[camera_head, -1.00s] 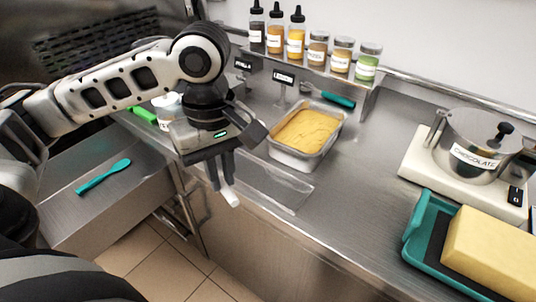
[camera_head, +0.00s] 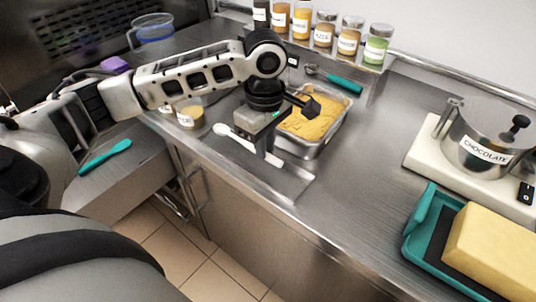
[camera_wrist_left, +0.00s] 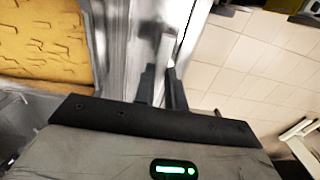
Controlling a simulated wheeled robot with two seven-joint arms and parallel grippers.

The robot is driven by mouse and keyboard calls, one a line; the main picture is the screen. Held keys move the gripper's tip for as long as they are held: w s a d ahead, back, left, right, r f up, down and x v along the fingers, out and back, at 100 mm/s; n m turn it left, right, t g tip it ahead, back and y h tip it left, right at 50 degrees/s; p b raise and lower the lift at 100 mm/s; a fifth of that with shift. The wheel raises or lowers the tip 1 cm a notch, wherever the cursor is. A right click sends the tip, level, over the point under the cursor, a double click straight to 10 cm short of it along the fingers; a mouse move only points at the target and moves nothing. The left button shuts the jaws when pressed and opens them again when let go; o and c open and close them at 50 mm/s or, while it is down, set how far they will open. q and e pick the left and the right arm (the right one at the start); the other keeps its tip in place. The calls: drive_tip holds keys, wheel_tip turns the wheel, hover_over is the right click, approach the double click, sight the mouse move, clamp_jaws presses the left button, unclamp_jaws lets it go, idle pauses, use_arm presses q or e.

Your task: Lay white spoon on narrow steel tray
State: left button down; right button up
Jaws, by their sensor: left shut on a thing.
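The white spoon (camera_head: 242,142) shows in the head view with its bowl to the left and its handle running right to my left gripper (camera_head: 270,156). My left gripper is shut on the handle. The narrow steel tray (camera_head: 291,184) lies along the counter's front edge, beneath and beside the gripper. I cannot tell whether the spoon touches it. In the left wrist view, my left gripper's fingers (camera_wrist_left: 163,88) are close together; a blurred pale piece lies beyond them. My right gripper is not in view.
A steel pan of yellow ice cream (camera_head: 311,118) stands just behind the gripper. A small labelled tub (camera_head: 190,115) is to the left. A teal spatula (camera_head: 106,156) lies on the lower left surface. Chocolate pot (camera_head: 482,143) and teal tray (camera_head: 419,228) stand right; the middle counter is clear.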

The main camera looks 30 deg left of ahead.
sight(268, 168)
use_arm(q)
drive_tip(key=shift+w+d+f, duration=0.1)
drive_tip(key=shift+w+f, duration=0.4)
drive_tip(key=shift+f, duration=1.6)
drive_tip(key=shift+f, duration=0.1)
drive_tip(key=c, duration=1.5)
unclamp_jaws()
drive_tip(key=shift+o, duration=0.2)
wheel_tip(268, 168, up, 12)
drive_tip(key=shift+w, duration=0.1)
